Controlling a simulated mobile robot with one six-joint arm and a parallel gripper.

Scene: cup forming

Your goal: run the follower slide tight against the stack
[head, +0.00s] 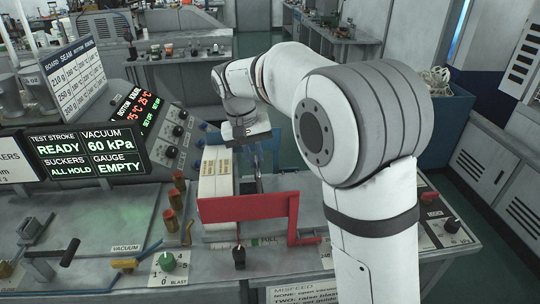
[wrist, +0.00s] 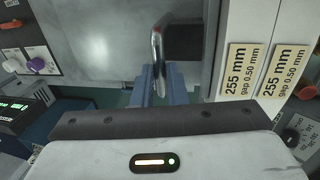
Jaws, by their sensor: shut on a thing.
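My gripper (head: 258,150) is at the middle of the bench in the head view, pointing down. In the wrist view its blue fingers (wrist: 161,85) are shut on an upright metal handle (wrist: 158,45). A dark block (wrist: 184,42) beside the handle seems to be part of the follower slide. White labelled blocks, seemingly the stack, stand to the left of my gripper in the head view (head: 208,185) and to the right in the wrist view (wrist: 236,45). I cannot tell whether the dark block touches them. My arm hides part of this area.
A red plate (head: 247,207) stands in front of the white blocks and hides their lower part. A scale marked FULL (head: 264,241) is below it. A screen (head: 112,153) reads gauge EMPTY and suckers ALL HOLD.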

